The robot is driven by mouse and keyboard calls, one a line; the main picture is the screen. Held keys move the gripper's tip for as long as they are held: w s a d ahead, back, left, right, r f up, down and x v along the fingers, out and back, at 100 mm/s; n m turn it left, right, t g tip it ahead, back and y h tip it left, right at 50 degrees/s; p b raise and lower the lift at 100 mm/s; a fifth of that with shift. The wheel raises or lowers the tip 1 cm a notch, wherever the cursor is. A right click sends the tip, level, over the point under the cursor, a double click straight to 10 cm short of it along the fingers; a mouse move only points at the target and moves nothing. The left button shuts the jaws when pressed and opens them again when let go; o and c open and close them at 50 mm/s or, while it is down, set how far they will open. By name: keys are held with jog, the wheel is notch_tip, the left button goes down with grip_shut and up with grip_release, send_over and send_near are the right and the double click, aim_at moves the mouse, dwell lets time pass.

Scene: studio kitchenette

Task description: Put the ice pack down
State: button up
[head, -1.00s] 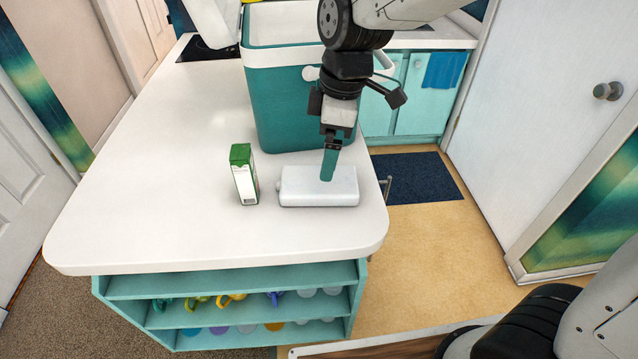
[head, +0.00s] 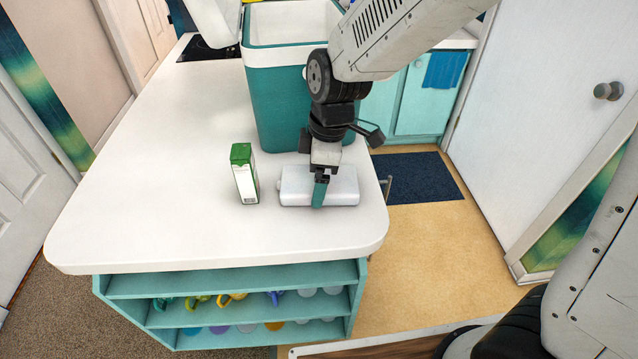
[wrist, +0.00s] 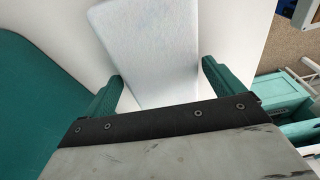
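The ice pack (head: 342,185) is a pale, whitish flat block lying on the white counter near its front right corner. In the wrist view the ice pack (wrist: 150,50) runs between the two green fingers. My gripper (head: 320,190) is down at the pack, with one green finger over its front side. In the wrist view my gripper (wrist: 162,88) is spread wide, one finger beside each long edge of the pack, very close to it. I see no clear grip on the pack. The far finger is hidden in the head view.
A green and white carton (head: 245,175) stands just left of the pack. A large teal cooler (head: 280,110) with a white rim stands behind it. The counter (head: 150,190) is bare to the left. Its right edge is close to the pack.

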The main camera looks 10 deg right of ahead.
jog(key=c, duration=0.9)
jog(key=shift+c, duration=0.5)
jog(key=shift+r, duration=0.15)
